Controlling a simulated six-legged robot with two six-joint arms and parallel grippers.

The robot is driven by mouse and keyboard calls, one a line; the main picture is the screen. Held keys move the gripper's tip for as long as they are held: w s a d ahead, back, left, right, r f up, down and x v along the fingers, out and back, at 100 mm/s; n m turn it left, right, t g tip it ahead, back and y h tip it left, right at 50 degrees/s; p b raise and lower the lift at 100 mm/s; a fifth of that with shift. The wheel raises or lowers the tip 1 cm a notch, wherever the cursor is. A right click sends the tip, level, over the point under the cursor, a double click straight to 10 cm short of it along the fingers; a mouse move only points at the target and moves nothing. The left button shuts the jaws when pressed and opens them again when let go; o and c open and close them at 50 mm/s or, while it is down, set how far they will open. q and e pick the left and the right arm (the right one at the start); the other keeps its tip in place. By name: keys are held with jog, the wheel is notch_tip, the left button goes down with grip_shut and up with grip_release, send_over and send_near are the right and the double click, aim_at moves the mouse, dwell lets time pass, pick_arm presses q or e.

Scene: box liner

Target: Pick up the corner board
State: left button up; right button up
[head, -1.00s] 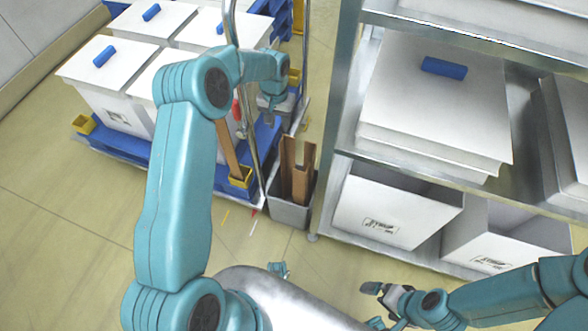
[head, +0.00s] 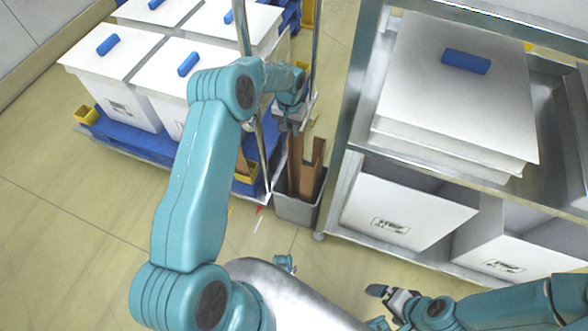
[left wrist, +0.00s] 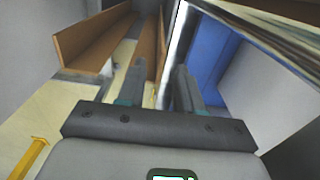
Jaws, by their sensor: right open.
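Brown corner boards (head: 312,172) stand upright in a grey bin (head: 296,210) between the pallet and the shelf rack. My left gripper (head: 292,127) is just above the boards' upper ends, pointing down. In the left wrist view my left gripper (left wrist: 160,85) has its two fingers apart. One brown board (left wrist: 148,48) shows beyond the fingers, in line with the gap; I cannot tell whether it is between them. A wider angled board (left wrist: 92,42) is to the left of the fingers. My right gripper (head: 385,294) is open and empty, low in front of the rack.
White lidded boxes (head: 118,50) with blue handles stand on a blue pallet (head: 150,147) at left. A metal rail (head: 262,150) rises close beside my left gripper. The rack (head: 345,120) holds white boxes (head: 405,212) at right. The floor at front left is clear.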

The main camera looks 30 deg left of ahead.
pick_arm(q)
notch_tip(320, 180, down, 6)
jog(key=shift+r+b, duration=0.1)
jog(key=shift+b, duration=0.55)
jog(key=shift+r, duration=0.1)
grip_shut()
